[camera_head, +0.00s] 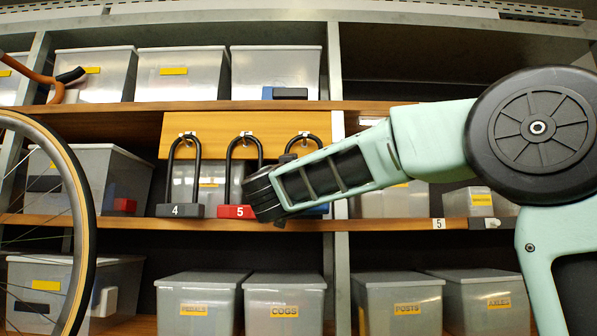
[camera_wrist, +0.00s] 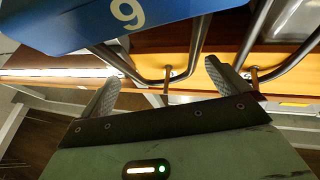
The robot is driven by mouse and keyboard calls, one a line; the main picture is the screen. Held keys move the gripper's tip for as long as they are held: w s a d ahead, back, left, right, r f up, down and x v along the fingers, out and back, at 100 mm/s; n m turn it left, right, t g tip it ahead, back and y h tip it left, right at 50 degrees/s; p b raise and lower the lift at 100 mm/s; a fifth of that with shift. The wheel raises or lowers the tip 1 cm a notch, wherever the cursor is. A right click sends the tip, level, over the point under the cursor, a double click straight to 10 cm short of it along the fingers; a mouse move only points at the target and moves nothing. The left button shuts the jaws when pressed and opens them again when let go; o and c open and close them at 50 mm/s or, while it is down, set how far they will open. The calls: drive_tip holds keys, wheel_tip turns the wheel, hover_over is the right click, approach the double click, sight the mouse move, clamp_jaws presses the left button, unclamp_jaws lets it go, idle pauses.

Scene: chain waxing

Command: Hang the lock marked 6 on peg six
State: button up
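The lock marked 6 has a blue body (camera_wrist: 85,22) and a grey shackle (camera_wrist: 197,50). In the wrist view it appears upside down, so its number reads like a 9. The bend of its shackle loops over a peg (camera_wrist: 167,74) on the wooden board. In the head view the shackle (camera_head: 286,143) shows at the third peg, with the body mostly behind my arm. My gripper (camera_wrist: 160,86) has its two fingers spread on either side of the shackle's bend. Whether they touch it cannot be told. My fingers are hidden in the head view.
A lock marked 4 (camera_head: 180,211) and a red lock marked 5 (camera_head: 237,212) hang from the board (camera_head: 215,122) to the left. Clear bins (camera_head: 285,300) fill the shelves. A bicycle wheel (camera_head: 84,215) stands at far left.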

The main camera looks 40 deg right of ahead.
drive_tip(key=shift+w+f, duration=0.1)
drive_tip(key=shift+f, duration=0.1)
drive_tip(key=shift+s+a+f+b, duration=0.15)
drive_tip(key=shift+s+a+b, duration=0.05)
drive_tip(key=shift+a+b, duration=0.1)
drive_tip(key=b+v, duration=0.7)
drive_tip(key=v, duration=0.9)
drive_tip(key=shift+s+a, duration=0.2)
drive_tip(key=shift+s, duration=0.1)
